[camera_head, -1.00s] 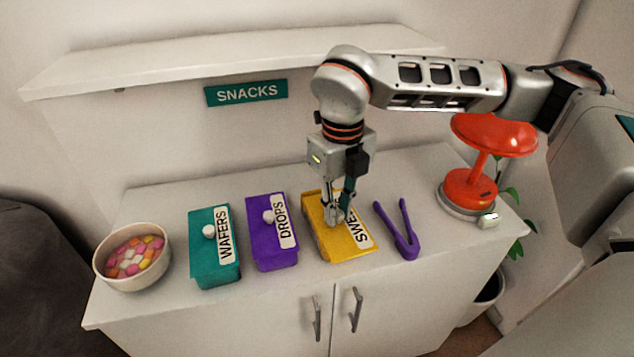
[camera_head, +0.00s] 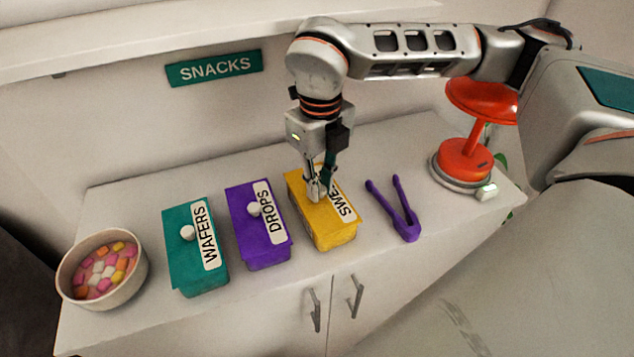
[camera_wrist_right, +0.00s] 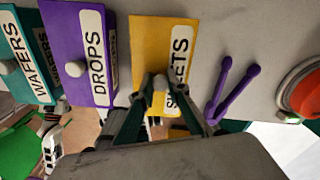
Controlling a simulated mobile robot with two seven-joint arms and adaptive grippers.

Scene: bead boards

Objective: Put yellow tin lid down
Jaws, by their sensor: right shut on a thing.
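The yellow tin (camera_head: 331,235) stands on the cabinet top with its yellow lid (camera_head: 309,182) over its opening; the lid's label reads "SWE…" and is partly hidden. I cannot tell whether the lid rests fully on the rim. My right gripper (camera_head: 318,190) points down at the lid and is shut on its knob. In the right wrist view, the fingers (camera_wrist_right: 160,85) close around the pale knob, and the lid (camera_wrist_right: 150,45) spreads out beyond them.
The purple drops tin (camera_head: 262,250) and teal wafers tin (camera_head: 197,277) stand lidded to the left. A bowl of sweets (camera_head: 103,270) is at the far left. Purple tongs (camera_head: 405,222) lie close right of the yellow tin. A red lamp (camera_head: 465,160) stands farther right.

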